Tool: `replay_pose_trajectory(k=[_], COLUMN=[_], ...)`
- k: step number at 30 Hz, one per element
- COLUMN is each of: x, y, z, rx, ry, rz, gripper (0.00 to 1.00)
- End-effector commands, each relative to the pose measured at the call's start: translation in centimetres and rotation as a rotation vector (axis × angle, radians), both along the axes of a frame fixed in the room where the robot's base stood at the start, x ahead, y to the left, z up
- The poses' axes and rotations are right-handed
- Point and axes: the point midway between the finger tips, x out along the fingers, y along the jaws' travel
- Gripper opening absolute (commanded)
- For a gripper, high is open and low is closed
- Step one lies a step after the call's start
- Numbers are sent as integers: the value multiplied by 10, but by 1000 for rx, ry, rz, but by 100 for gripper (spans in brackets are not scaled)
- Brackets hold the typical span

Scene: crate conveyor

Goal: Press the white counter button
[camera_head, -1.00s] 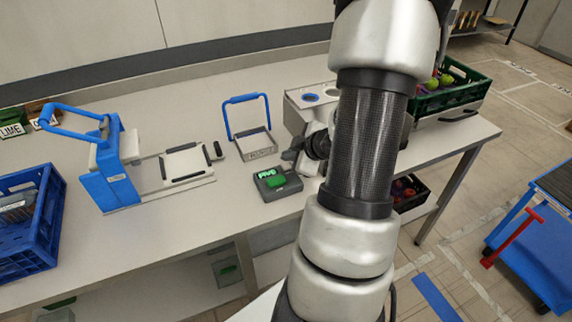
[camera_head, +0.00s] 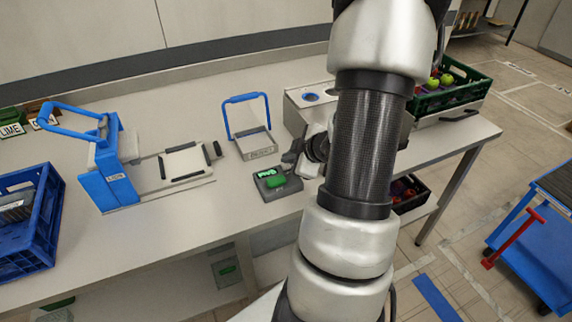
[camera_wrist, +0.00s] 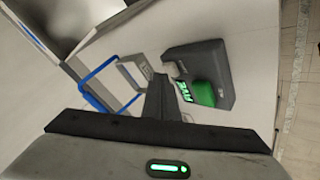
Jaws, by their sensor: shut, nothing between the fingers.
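A small dark grey counter box (camera_head: 268,193) stands on the table, left of my forearm in the head view. It bears a lit green display (camera_head: 265,174) and a raised green button (camera_head: 277,183); I see no white button on it. In the wrist view the box (camera_wrist: 208,62) is right of my fingers, with its green button (camera_wrist: 203,93) and display (camera_wrist: 184,90) close beside them. My gripper (camera_head: 290,157) is shut and empty, just behind and right of the box. It also shows in the wrist view (camera_wrist: 160,84). I cannot tell whether it touches the box.
A grey block with a blue handle (camera_head: 256,146) stands behind the box. A blue-handled press (camera_head: 110,180) and a blue crate (camera_head: 40,225) are to the left. A metal housing (camera_head: 300,105) and a green produce crate (camera_head: 455,93) are to the right. The table's front edge is near.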

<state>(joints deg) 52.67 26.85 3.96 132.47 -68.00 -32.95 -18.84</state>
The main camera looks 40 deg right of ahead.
Motion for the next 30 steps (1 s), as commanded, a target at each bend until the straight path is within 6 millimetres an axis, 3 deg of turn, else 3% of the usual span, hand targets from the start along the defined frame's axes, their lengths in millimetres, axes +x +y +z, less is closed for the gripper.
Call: replay_pose_trajectory(k=[30], x=[0], y=[0], z=[-7], rx=[0], ry=[1], rz=[0], gripper=[0])
